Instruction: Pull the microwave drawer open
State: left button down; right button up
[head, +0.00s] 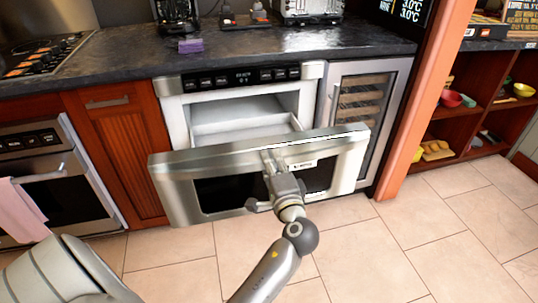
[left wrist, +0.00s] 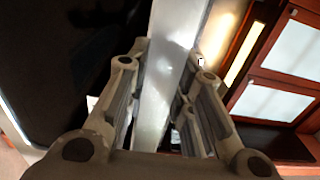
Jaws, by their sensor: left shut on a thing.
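The microwave drawer (head: 175,185) stands pulled out of its white and steel housing (head: 174,110) under the counter. Its steel front has a dark window, and the pale tray (head: 240,128) shows behind it. My left gripper (head: 273,160) is at the top edge of the front, near its middle. In the left wrist view, the drawer's silver edge (left wrist: 172,50) runs between the two fingers of my left gripper (left wrist: 165,75), which is shut on it. The gripper hides part of the front. My right gripper is in neither view.
A wine cooler (head: 362,105) stands to the right of the housing, beside an orange-brown post (head: 425,95) and open shelves with bowls. A wooden cabinet (head: 115,145) and an oven (head: 50,170) are on the left. The tiled floor (head: 370,250) in front is clear.

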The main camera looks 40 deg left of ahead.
pick_arm(q)
jog(key=shift+v, duration=0.9)
jog(key=c, duration=1.2)
grip_release()
jog(key=shift+c, duration=0.2)
jog(key=v, duration=0.7)
jog(key=shift+s+d, duration=0.2)
